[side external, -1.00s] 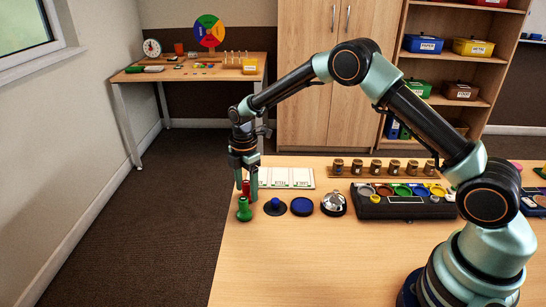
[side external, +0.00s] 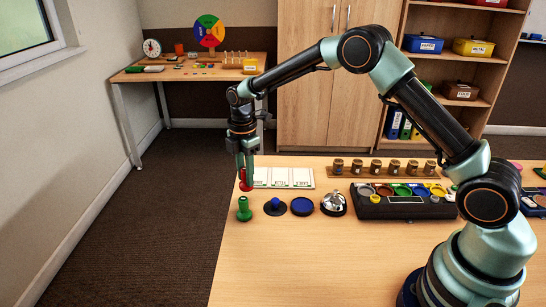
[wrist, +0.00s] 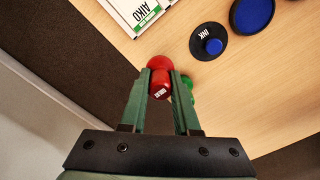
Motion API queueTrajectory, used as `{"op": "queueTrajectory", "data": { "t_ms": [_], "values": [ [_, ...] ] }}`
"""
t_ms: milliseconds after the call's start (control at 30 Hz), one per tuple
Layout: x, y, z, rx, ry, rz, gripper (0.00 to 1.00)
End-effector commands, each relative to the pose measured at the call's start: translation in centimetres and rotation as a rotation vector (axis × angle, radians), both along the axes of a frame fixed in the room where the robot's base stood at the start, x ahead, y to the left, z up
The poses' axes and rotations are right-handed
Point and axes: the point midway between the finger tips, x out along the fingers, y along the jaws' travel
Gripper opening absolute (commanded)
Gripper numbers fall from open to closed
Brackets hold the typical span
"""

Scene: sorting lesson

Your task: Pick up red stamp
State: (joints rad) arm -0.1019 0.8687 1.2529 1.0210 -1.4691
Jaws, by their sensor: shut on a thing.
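The red stamp (side external: 245,180) is between the fingers of my gripper (side external: 246,163) in the side view, above the far left part of the table. In the wrist view the red stamp (wrist: 160,78) has a rounded red part and a small white label, and my gripper (wrist: 160,88) is shut on it from both sides. The green stamp (side external: 244,210) stands upright on the table just in front of and below my gripper. In the wrist view it is mostly hidden behind the right finger, with a little green (wrist: 188,86) showing.
Right of the green stamp are a blue-knobbed ink item (side external: 275,207), a blue pad (side external: 302,206) and a silver bell (side external: 333,203). White cards (side external: 290,177) lie behind. A black tray of coloured pads (side external: 403,212) and a rack of wooden stamps (side external: 385,170) are farther right.

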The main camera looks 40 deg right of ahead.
Motion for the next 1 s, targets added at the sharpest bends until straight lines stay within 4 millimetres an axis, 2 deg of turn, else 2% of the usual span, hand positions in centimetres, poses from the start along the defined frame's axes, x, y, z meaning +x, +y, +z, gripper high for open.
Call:
{"op": "queueTrajectory", "data": {
  "t_ms": [33,300,500,700,1000],
  "values": [
    [0.1,0.0,1.5,0.001,-0.007,0.0,0.0],
    [0.2,0.0,9.0,0.001,-0.008,0.0,0.0],
    [0.1,0.0,13.1,0.0,-0.005,0.0,0.0],
    [0.1,0.0,15.2,0.0,-0.003,0.0,0.0],
    [0.0,0.0,15.7,0.0,-0.001,0.0,0.0]
  ]
}}
